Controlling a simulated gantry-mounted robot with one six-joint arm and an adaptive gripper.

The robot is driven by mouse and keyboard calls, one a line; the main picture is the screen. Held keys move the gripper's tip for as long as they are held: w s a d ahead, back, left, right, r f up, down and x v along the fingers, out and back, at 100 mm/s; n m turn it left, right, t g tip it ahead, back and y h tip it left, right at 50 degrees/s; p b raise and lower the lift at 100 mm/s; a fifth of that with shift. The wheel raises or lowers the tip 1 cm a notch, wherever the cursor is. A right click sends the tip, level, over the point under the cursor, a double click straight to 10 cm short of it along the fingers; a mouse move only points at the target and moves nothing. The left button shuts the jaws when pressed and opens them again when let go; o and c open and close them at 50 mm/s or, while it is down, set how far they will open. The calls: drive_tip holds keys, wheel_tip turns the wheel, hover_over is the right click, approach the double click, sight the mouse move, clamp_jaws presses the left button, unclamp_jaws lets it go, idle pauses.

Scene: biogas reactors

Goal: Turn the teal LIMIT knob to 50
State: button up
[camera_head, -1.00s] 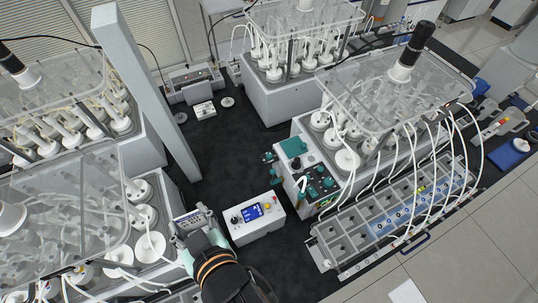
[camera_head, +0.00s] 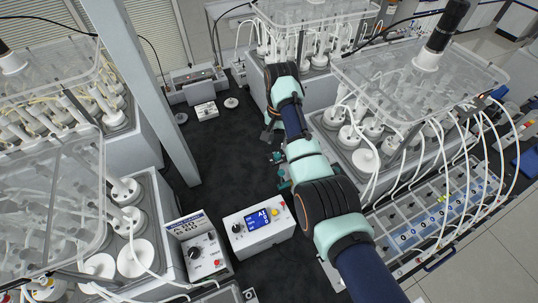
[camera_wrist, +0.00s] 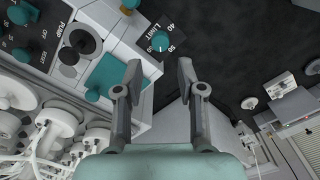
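The teal LIMIT knob (camera_wrist: 159,41) sits on a small black dial plate with the white word LIMIT and the numbers 40, 50 and 60 around it, in the upper middle of the wrist view. A short pale mark shows on the knob, but its exact reading is too small to tell. My gripper (camera_wrist: 160,74) is open and empty, its two fingers apart just below the knob in the picture, not touching it. In the head view my gripper (camera_head: 270,131) hangs over the dark bench, beside the reactor's control box, and my arm hides most of that box.
Other teal knobs (camera_wrist: 92,95) are close by. A white box with a blue display (camera_head: 258,219) stands in front. Dark bench surface (camera_head: 225,150) is free to the left.

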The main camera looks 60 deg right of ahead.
sight(277, 155)
wheel_tip(277, 155, down, 8)
drive_tip(key=shift+r, duration=0.1)
clamp_jaws()
